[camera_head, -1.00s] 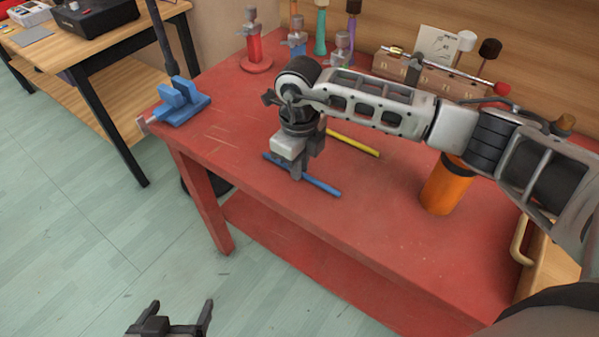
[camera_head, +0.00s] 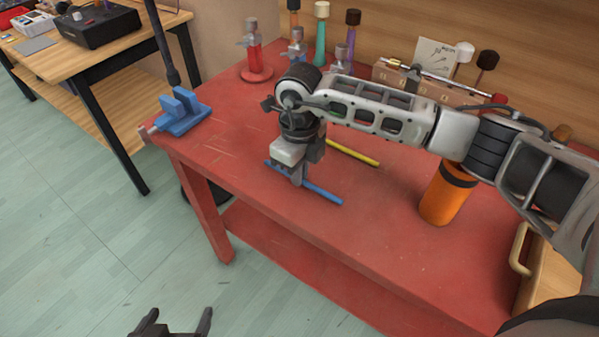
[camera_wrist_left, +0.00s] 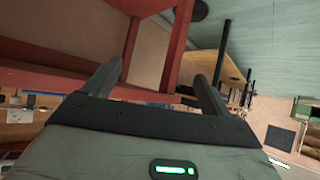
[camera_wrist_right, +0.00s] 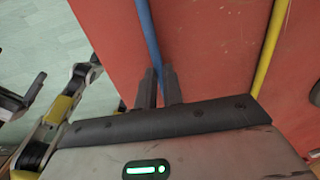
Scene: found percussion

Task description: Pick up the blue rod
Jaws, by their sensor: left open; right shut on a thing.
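The blue rod (camera_head: 325,196) lies low over the red table near its front left part; I cannot tell whether it touches the top. My right gripper (camera_head: 298,180) points down at the rod and is shut on it partway along its length. In the right wrist view the blue rod (camera_wrist_right: 148,35) runs to the closed fingertips (camera_wrist_right: 161,72), and the part behind them is hidden. My left gripper (camera_head: 179,316) is open and empty, low in front of the table over the floor. Its spread fingers also show in the left wrist view (camera_wrist_left: 157,70).
A yellow rod (camera_head: 353,153) lies just behind the blue one. An orange cylinder (camera_head: 446,195) stands to the right, under my right arm. A blue vise (camera_head: 182,112) sits at the left edge. Mallets and a wooden box (camera_head: 440,85) stand at the back.

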